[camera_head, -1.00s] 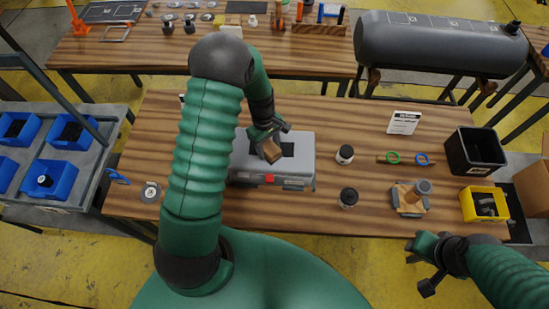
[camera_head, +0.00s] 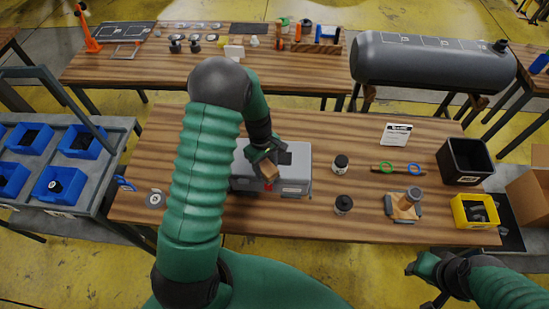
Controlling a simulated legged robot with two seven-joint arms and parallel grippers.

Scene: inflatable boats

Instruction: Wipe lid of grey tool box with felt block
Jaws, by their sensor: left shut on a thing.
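The grey tool box (camera_head: 299,177) sits on the wooden table, left of its middle, with a dark patch on its lid and a red latch in front. My left gripper (camera_head: 264,157) is shut on the tan felt block (camera_head: 267,171). The block is over the near part of the lid, close to the front edge; whether it touches the lid cannot be told.
Two small jars (camera_head: 342,163) (camera_head: 344,203) stand right of the box. Farther right are green and blue rings, a wooden block fixture (camera_head: 404,204), a black bin (camera_head: 465,161), a yellow bin (camera_head: 475,211) and a sign (camera_head: 396,134). A cart with blue bins (camera_head: 84,141) stands left.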

